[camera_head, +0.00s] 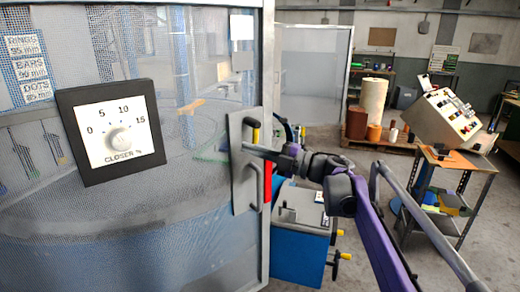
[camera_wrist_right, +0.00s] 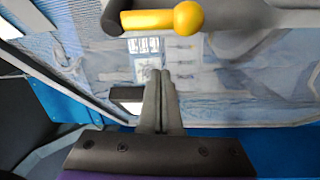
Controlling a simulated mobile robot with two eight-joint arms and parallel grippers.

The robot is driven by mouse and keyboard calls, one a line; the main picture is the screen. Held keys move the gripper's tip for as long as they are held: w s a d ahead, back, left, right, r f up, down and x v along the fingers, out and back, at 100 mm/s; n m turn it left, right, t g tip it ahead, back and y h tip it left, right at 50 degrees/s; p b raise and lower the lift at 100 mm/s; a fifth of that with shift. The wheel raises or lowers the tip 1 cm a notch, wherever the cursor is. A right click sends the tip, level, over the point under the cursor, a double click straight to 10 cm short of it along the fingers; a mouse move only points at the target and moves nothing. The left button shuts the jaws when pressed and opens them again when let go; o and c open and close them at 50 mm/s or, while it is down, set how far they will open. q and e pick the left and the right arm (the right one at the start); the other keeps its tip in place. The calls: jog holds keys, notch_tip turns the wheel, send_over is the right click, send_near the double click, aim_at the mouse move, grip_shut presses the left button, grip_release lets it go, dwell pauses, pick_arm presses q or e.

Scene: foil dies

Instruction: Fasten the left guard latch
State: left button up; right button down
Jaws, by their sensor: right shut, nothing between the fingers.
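A grey latch plate (camera_head: 238,190) is on the right edge of the mesh guard door (camera_head: 200,225). A dark lever with a yellow end (camera_head: 255,135) is at the plate's upper part, and a red strip (camera_head: 268,183) runs down its right side. My right gripper (camera_head: 250,149) reaches in from the right, in front of the plate and just below the yellow end. In the right wrist view its fingers (camera_wrist_right: 160,85) are shut and empty, below a yellow knobbed lever (camera_wrist_right: 165,20). Whether the fingertips touch the latch, I cannot tell. My left gripper is not in view.
A dial panel (camera_head: 110,132) labelled "CLOSER %" is on the door's left part. A blue cabinet (camera_head: 295,250) stands below my right arm. A cart (camera_head: 455,170) and a tilted control console (camera_head: 443,118) stand at the right. Open floor lies behind my arm.

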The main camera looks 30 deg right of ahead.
pick_arm(q)
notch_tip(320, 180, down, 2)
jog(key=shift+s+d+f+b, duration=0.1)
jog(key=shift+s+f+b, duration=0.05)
jog(key=shift+b, duration=0.5)
pick_arm(e)
jog(key=r+v, duration=0.1)
jog(key=v, duration=0.7)
jog(key=shift+s+d+f, duration=0.15)
jog(key=shift+d+f, duration=0.25)
jog(key=shift+d, duration=0.2)
